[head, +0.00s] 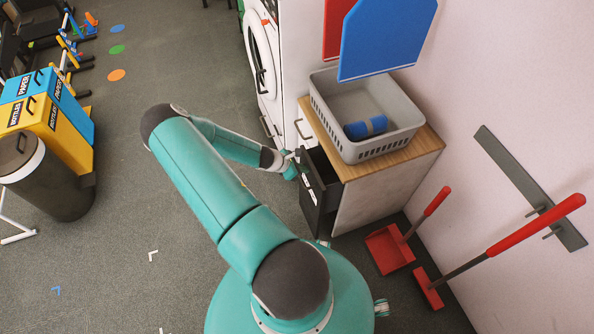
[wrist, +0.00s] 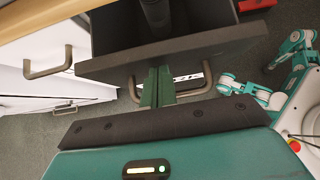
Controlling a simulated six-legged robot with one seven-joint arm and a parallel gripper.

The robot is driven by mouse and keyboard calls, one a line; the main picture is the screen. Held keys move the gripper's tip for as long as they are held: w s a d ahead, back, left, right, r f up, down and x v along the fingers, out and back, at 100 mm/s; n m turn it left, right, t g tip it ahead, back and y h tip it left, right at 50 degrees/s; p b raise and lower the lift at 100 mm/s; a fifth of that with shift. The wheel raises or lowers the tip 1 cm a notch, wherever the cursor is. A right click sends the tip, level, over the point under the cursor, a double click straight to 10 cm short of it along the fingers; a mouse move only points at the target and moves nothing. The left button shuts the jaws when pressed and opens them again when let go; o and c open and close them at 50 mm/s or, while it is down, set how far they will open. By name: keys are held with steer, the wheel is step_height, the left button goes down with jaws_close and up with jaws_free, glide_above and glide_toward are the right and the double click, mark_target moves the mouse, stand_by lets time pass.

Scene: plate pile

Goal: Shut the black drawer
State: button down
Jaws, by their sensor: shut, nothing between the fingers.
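The black drawer (head: 311,194) is in the wooden-topped cabinet and stands pulled out toward the left, its inside partly showing. In the wrist view its dark front panel (wrist: 220,44) crosses the upper middle, with a grey bar handle (wrist: 207,77) on it. My gripper (head: 291,171) is at the drawer's front in the head view. In the wrist view its green fingers (wrist: 157,85) are together and empty, in front of the handle's middle, which they partly hide. I cannot tell whether they touch the handle or the panel.
A grey basket (head: 348,145) with a blue roll stands on the cabinet top (head: 428,142). A white washing machine (head: 272,60) is behind. Floor on the left is clear up to the bins (head: 60,120).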

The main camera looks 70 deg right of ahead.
mark_target(311, 165)
steer(key=s+d, duration=0.6)
steer(key=shift+s+d, duration=0.15)
steer(key=shift+s, duration=0.15)
steer(key=shift+s+r, duration=0.1)
steer(key=shift+s, duration=0.05)
steer(key=w+a, duration=0.1)
steer(key=w, duration=0.1)
steer(key=w+a, duration=0.2)
steer(key=shift+w+a, duration=0.1)
steer(key=shift+a, duration=0.1)
steer(key=v, duration=0.9)
steer(key=shift+r, duration=0.25)
steer(key=shift+w+a, duration=0.15)
